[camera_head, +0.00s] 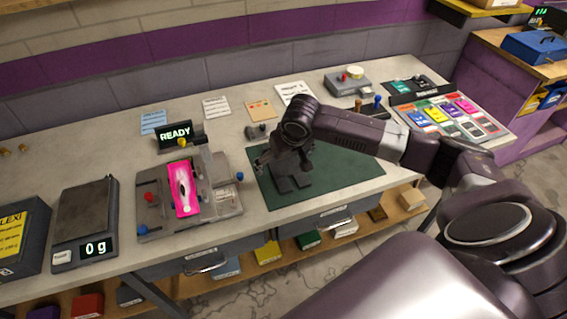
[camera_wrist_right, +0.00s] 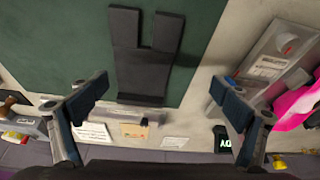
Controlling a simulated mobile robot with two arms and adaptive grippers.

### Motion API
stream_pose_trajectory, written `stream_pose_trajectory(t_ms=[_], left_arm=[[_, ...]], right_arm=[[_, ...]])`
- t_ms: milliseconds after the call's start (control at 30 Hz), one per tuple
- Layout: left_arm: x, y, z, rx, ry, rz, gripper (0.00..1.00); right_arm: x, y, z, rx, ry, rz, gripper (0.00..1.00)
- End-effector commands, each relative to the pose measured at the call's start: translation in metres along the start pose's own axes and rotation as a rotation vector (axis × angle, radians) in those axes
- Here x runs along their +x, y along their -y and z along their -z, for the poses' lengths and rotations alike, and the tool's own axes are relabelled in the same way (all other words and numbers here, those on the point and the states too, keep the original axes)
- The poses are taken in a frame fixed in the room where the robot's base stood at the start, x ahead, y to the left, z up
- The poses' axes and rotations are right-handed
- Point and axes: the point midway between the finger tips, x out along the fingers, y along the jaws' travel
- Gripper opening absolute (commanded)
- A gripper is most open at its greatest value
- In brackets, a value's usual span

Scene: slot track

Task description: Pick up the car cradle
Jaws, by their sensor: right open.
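The car cradle, a dark grey piece with two flat prongs (camera_head: 290,184), lies on the green mat (camera_head: 350,172). In the right wrist view the cradle (camera_wrist_right: 143,72) shows whole, with a wider bar at the end nearer the camera. My right gripper (camera_head: 283,160) is above the cradle and partly covers it in the head view. In the wrist view the right gripper (camera_wrist_right: 160,93) is open, its fingers wide apart on either side of the cradle with nothing held between them. I cannot tell its exact height. My left gripper does not show.
Left of the mat stands a grey fixture (camera_head: 216,208) with a pink car (camera_head: 184,188) on it and a READY display (camera_head: 175,134) behind. A scale (camera_head: 84,225) reads 0 g. A tray of coloured cars (camera_head: 452,115) is at right.

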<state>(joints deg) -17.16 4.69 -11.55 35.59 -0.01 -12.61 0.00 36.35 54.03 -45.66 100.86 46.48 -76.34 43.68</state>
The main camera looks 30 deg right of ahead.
Motion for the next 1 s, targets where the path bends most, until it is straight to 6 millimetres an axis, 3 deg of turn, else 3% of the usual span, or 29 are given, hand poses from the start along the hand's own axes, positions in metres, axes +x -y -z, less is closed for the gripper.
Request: stream_pose_trajectory(t_ms=[100,200,800,1000], left_arm=[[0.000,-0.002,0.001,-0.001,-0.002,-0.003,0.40],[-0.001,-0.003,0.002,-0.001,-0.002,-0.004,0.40],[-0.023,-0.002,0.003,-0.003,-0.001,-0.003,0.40],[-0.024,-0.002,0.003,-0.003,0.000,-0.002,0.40]], right_arm=[[-0.009,-0.027,0.019,0.072,-0.010,-0.028,0.93],[-0.008,-0.033,0.023,0.097,-0.009,-0.032,0.93],[0.059,-0.031,0.023,0.097,-0.009,-0.033,0.93],[0.067,-0.031,0.023,0.094,-0.011,-0.032,0.93]])
